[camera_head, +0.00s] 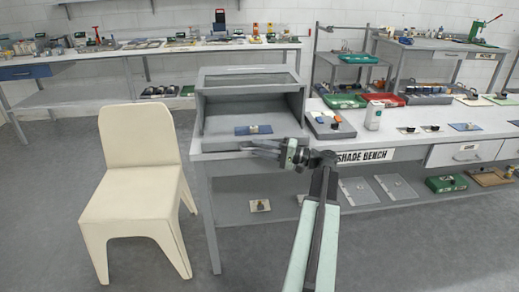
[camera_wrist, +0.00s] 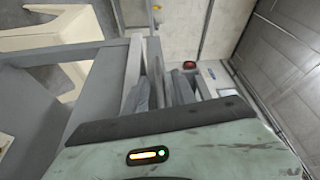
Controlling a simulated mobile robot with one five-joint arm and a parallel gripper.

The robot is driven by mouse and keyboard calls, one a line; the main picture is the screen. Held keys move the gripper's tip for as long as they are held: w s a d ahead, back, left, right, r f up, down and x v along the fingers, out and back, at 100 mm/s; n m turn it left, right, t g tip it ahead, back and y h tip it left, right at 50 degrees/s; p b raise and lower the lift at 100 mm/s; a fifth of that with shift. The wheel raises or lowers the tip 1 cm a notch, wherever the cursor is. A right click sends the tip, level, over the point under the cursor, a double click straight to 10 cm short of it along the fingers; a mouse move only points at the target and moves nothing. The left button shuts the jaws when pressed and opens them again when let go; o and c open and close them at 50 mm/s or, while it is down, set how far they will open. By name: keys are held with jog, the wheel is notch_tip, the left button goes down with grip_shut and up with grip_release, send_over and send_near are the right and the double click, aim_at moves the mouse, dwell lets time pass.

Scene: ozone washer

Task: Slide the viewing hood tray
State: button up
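The viewing hood (camera_head: 250,78) is a grey open-fronted box on the left end of the shade bench. Its grey floor, apparently the tray (camera_head: 222,143), carries a small blue card with a light piece (camera_head: 253,130). My gripper (camera_head: 248,148) lies just in front of the hood's lower front edge, fingers pointing left, with a narrow gap between them. In the wrist view my gripper (camera_wrist: 170,85) shows its fingers apart beside grey panel edges. I see nothing held. Whether a finger touches the tray I cannot tell.
A cream chair (camera_head: 140,180) stands left of the bench. A lower shelf (camera_head: 290,208) holds plates. Grey floor is clear in front.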

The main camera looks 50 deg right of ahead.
jog(key=v, duration=0.7)
jog(key=shift+s+b, duration=0.25)
jog(key=shift+b, duration=0.05)
jog(key=shift+d, duration=0.1)
jog(key=w+a+m+p, duration=0.1)
jog(key=w, duration=0.1)
jog(key=w+a+m+g+p, duration=0.1)
jog(key=w+a, duration=0.1)
jog(key=w, duration=0.1)
jog(key=w+a+m+p, duration=0.1)
jog(key=w+m+p, duration=0.1)
jog(key=shift+w+a+r+g+h, duration=0.25)
jog(key=shift+w+a+g+h, duration=0.05)
jog(key=shift+h, duration=0.1)
grip_shut()
dwell(1.1)
